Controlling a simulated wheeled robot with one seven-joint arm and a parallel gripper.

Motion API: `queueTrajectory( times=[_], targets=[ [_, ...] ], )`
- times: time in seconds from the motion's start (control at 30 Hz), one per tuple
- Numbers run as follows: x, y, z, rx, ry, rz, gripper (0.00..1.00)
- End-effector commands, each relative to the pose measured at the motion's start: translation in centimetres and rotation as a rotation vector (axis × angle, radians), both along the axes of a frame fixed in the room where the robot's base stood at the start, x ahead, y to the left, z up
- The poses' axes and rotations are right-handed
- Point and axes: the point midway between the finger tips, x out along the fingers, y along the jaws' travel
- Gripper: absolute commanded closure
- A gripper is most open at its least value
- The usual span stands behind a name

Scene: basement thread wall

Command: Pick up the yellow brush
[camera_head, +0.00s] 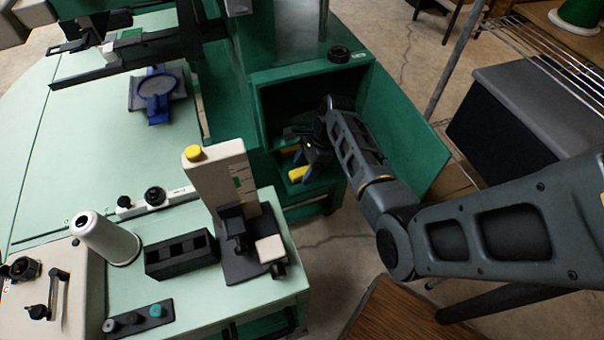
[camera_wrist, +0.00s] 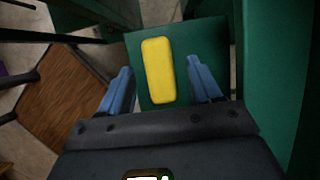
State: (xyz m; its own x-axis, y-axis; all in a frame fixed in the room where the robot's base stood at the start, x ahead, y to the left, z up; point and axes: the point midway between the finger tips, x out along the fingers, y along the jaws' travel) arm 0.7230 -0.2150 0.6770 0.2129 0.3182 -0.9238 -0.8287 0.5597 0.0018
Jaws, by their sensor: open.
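The yellow brush shows in the wrist view as a rounded yellow block (camera_wrist: 158,70) on a green surface. It lies between the two blue fingers of my gripper (camera_wrist: 158,88), with a gap on each side. In the head view, yellow parts of the brush (camera_head: 298,173) show at the front of the green open compartment (camera_head: 315,70), close to my gripper (camera_head: 312,165). My gripper is open and points down toward the brush. My arm and gripper hide part of the compartment, and the height of the fingers above the brush is hard to tell.
Green compartment walls (camera_wrist: 284,70) stand close at the right in the wrist view. A pale green machine table (camera_head: 60,140) with a white thread cone (camera_head: 105,238) and a black block (camera_head: 181,255) is at the left. A wire rack (camera_head: 555,75) stands at the right.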

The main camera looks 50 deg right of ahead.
Motion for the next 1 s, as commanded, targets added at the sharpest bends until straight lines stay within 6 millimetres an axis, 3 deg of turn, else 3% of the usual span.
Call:
queueTrajectory(
  times=[0.17, 0.43, 1.0],
  targets=[
    [0.4, 0.6, -1.7, 0.000, 0.000, 0.000, 0.36],
    [0.4, 0.6, -1.9, -0.002, -0.001, 0.001, 0.37],
    [0.4, 0.6, -1.9, -0.001, 0.000, 0.000, 0.92]
  ],
)
